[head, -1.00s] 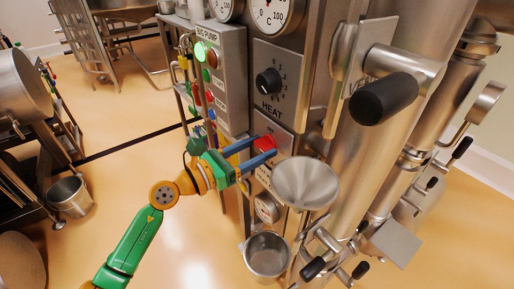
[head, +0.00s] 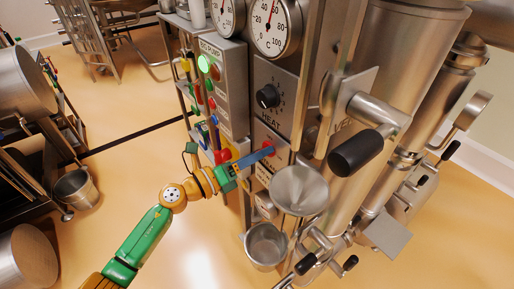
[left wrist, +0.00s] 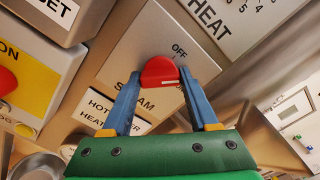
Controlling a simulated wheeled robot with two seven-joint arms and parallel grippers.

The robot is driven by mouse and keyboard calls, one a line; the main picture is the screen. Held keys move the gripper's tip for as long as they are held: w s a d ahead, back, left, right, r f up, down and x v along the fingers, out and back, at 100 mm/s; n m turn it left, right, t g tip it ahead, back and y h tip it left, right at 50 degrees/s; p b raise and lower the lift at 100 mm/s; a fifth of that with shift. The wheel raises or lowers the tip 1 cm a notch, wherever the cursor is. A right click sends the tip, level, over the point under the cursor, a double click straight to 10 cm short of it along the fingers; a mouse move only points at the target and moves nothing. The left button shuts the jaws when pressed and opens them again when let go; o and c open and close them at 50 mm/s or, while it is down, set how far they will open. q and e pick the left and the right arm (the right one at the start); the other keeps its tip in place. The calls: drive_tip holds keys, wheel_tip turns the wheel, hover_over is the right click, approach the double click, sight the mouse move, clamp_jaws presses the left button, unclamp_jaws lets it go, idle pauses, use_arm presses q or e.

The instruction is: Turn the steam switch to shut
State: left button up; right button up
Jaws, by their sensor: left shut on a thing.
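The steam switch is a red rounded knob (left wrist: 160,71) on a metal panel (left wrist: 150,40), with "OFF" printed at its upper right and a partly hidden "STEAM" label below it. In the head view only a bit of the red switch (head: 267,149) shows by the fingertips. My left gripper (left wrist: 160,76) is shut on the knob, one blue finger on each side. In the head view the left gripper (head: 266,151) reaches the panel from the left, its fingers nearly lined up. A pale mark shows on the knob's lower edge. My right gripper is not in view.
A black heat knob (head: 267,96) sits above the switch. A metal funnel (head: 299,190) and a metal pot (head: 265,245) are just below right. A black-gripped lever (head: 355,152) sticks out at right. The pump panel (head: 222,90) stands left. Open floor lies at lower left.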

use_arm(q)
drive_tip(key=n+p, duration=0.2)
drive_tip(key=n, duration=0.3)
drive_tip(key=shift+r+p, duration=0.1)
drive_tip(key=shift+p, duration=0.3)
drive_tip(key=shift+n+p, duration=0.85)
drive_tip(key=shift+n, duration=1.45)
drive_tip(key=shift+o, duration=0.2)
drive_tip(key=o, duration=1.3)
drive_tip(key=shift+o, duration=0.2)
drive_tip(key=v, duration=0.7)
